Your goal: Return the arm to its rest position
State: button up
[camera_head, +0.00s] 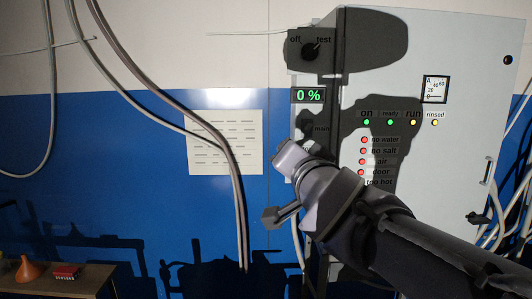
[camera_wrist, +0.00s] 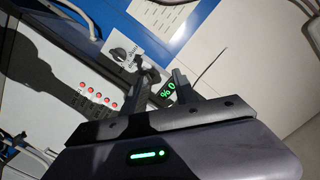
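My arm reaches in from the lower right in the head view, in front of the grey control cabinet (camera_head: 465,150). Its end covers part of the cabinet's left side, just below the switch labelled main (camera_head: 306,124). The fingers cannot be made out clearly there. In the wrist view my gripper (camera_wrist: 160,72) shows two dark fingers spread apart with nothing between them. The black main knob (camera_wrist: 119,55) on its white plate is beside the left finger, apart from it as far as I can tell. The 0 % display (camera_wrist: 168,92) shows beyond the fingers.
The head view shows an off/test knob (camera_head: 310,51), lit status lamps (camera_head: 390,122), red fault lamps (camera_head: 362,152) and hanging cables (camera_head: 238,190). A paper sheet (camera_head: 226,142) is on the wall. A wooden table (camera_head: 60,281) at lower left bears an orange funnel (camera_head: 27,269) and a red block (camera_head: 66,271).

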jog(key=s+d+f+g+b, duration=0.1)
jog(key=s+f+g+b, duration=0.3)
jog(key=s+f, duration=0.5)
jog(key=s+d+f+n+g+b, duration=0.1)
jog(key=s+f+g+b, duration=0.2)
jog(key=s+f, duration=0.7)
jog(key=s+d+f+n+g+b, duration=0.1)
jog(key=s+f+g+b, duration=0.3)
jog(key=f, duration=1.9)
jog(key=s+b, duration=0.1)
jog(key=s, duration=0.4)
jog(key=shift+s+d+g, duration=0.15)
jog(key=shift+s+g, duration=0.05)
jog(key=shift+g, duration=0.1)
